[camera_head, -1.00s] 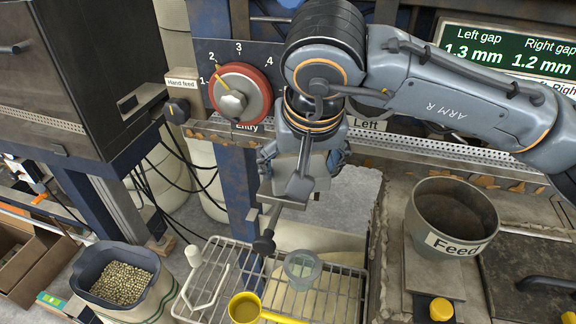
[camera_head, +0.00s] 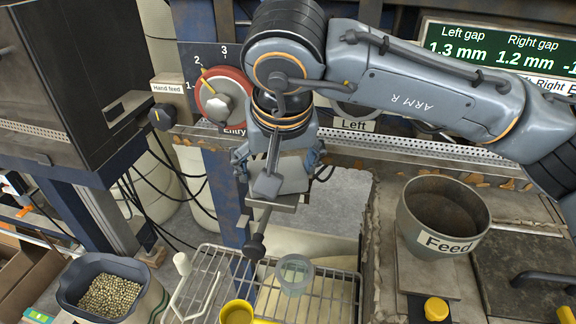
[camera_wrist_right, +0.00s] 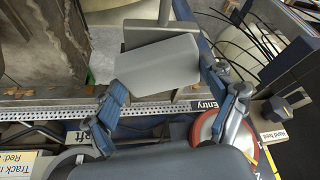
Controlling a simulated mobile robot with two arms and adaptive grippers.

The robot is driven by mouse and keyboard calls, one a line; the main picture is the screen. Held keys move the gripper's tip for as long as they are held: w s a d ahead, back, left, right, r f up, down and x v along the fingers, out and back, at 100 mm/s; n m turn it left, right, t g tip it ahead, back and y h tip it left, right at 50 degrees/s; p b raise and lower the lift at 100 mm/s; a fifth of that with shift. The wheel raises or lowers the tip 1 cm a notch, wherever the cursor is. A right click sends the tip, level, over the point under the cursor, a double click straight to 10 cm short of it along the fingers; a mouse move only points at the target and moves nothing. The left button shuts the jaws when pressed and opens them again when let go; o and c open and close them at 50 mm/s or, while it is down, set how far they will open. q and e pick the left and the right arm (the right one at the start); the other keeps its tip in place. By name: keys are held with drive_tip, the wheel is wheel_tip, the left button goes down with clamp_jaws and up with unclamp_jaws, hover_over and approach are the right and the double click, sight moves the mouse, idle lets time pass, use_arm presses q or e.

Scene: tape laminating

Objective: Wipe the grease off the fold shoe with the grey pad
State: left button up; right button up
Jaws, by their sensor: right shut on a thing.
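My right gripper (camera_head: 279,170) hangs with its fingers down in front of the machine frame, above the gap between the wire rack and the perforated rail. It is shut on a grey flat block, which I take to be the grey pad (camera_wrist_right: 158,62); in the right wrist view it lies between the blue finger links. A bar with a dark knob (camera_head: 255,246) shows just below the gripper; I cannot tell whether it belongs to the held thing. I cannot make out the fold shoe or any grease on it. My left gripper is not in view.
A wire rack (camera_head: 346,292) below carries a clear cup (camera_head: 295,273) and a yellow ladle (camera_head: 237,313). A Feed pot (camera_head: 445,215) stands right, a bin of pellets (camera_head: 110,293) left. A red-rimmed dial (camera_head: 222,98) and the perforated rail (camera_head: 400,160) lie close behind my gripper.

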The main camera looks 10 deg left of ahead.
sight(252, 167)
drive_tip(key=shift+a+p, duration=0.35)
drive_tip(key=shift+a, duration=1.65)
drive_tip(key=shift+w+r, duration=0.1)
drive_tip(key=shift+r+p, duration=1.95)
drive_tip(key=shift+r, duration=1)
wheel_tip(252, 167, up, 3)
drive_tip(key=shift+r+p, duration=0.1)
drive_tip(key=shift+p, duration=0.95)
